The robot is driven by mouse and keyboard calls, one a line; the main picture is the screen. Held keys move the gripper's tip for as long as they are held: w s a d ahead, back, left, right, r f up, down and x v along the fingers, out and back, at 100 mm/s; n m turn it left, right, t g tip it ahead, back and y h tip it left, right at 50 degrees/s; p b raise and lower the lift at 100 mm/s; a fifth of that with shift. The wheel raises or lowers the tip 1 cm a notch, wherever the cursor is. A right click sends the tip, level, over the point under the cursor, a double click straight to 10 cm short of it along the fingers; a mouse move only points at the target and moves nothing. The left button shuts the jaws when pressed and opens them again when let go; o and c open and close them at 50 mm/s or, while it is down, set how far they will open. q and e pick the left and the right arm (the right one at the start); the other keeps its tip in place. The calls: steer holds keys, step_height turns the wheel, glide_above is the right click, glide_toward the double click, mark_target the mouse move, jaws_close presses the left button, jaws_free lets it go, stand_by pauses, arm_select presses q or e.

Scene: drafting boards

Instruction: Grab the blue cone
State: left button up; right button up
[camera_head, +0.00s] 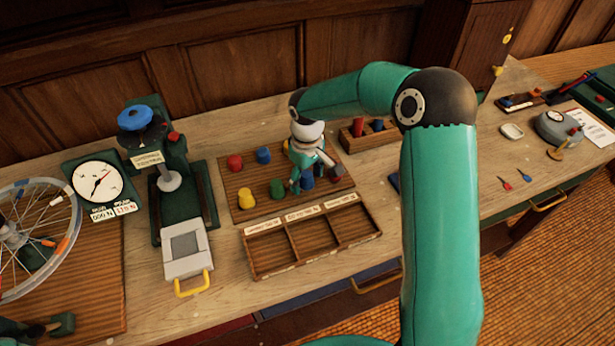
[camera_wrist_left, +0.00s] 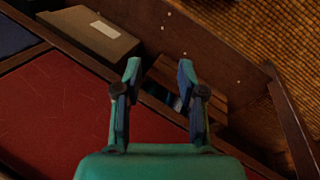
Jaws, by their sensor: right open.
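My right gripper (camera_head: 308,184) points down over a brown wooden board (camera_head: 240,208) and is open. Its fingers are close around or just in front of a blue piece (camera_head: 307,181), which they partly hide; I cannot tell whether they touch it. Another blue piece (camera_head: 263,155) stands at the back of the board, and a green one (camera_head: 276,188) nearer the front. At this size I cannot tell for sure which blue piece is a cone. In the left wrist view my left gripper (camera_wrist_left: 159,68) is open, with nothing between its fingertips.
Red (camera_head: 234,162) and yellow (camera_head: 244,198) pieces share the board. A three-compartment tray (camera_head: 252,262) lies in front. A block with red and blue pieces (camera_head: 352,143) stands behind right. A press (camera_head: 160,165), a dial (camera_head: 96,180) and a spoked wheel (camera_head: 40,215) are at left.

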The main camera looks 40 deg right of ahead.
steer(key=c, duration=1.2)
steer(key=shift+c, duration=0.2)
